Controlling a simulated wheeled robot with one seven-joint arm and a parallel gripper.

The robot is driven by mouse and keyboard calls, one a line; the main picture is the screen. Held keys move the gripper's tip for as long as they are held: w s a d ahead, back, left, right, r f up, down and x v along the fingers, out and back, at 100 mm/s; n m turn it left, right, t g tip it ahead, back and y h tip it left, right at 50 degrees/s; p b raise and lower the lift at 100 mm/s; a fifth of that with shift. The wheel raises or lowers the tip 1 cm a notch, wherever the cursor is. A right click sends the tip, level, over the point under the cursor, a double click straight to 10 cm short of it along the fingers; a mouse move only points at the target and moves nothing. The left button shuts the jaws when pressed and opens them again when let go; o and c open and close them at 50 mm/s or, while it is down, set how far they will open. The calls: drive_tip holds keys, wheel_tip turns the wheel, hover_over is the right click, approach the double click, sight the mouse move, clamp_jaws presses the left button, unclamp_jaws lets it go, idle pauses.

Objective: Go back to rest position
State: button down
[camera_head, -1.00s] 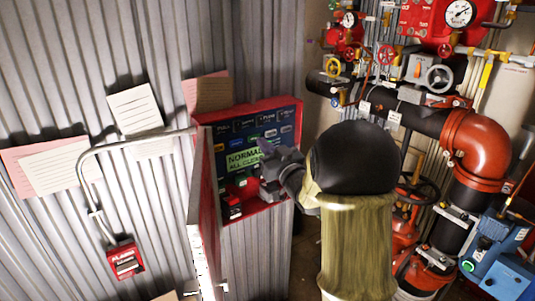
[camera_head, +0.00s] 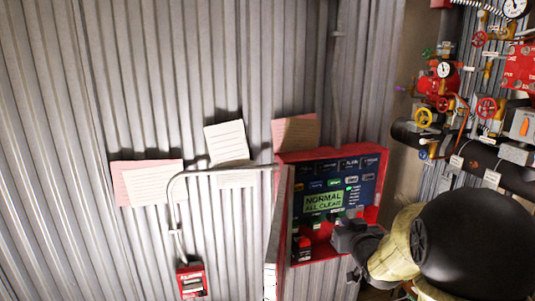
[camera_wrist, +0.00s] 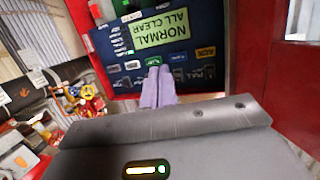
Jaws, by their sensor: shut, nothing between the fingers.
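My gripper (camera_head: 345,236) is in front of the lower part of an open red panel box (camera_head: 382,168) on the corrugated wall. In the wrist view my gripper's fingers (camera_wrist: 158,88) are together with nothing between them, pointing at the panel. The panel has a dark blue face with several buttons and a green display (camera_head: 324,202) reading "NORMAL ALL CLEAR". The display also shows upside down in the wrist view (camera_wrist: 160,28). The box's red door (camera_head: 274,235) stands open to the left. I cannot tell whether the fingertips touch the panel.
A red alarm box (camera_head: 191,281) hangs from a grey conduit (camera_head: 172,215) at lower left. Paper notes (camera_head: 227,141) are on the wall above. Red valves, gauges and a black pipe (camera_head: 480,160) crowd the right side. The wall at far left is bare.

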drive_tip(key=s+a+f+g, duration=0.2)
drive_tip(key=s+f+g, duration=0.2)
drive_tip(key=s, duration=0.4)
drive_tip(key=s+a+f+g, duration=0.2)
drive_tip(key=s+f+g, duration=0.2)
drive_tip(key=s, duration=0.5)
drive_tip(key=s+a+f+g+h, duration=0.1)
drive_tip(key=s+a+f+g, duration=0.1)
drive_tip(key=s+f+g, duration=0.3)
drive_tip(key=s+f, duration=0.1)
drive_tip(key=s, duration=0.2)
drive_tip(key=shift+s+m, duration=0.25)
drive_tip(key=shift+m, duration=0.05)
drive_tip(key=shift+f, duration=0.1)
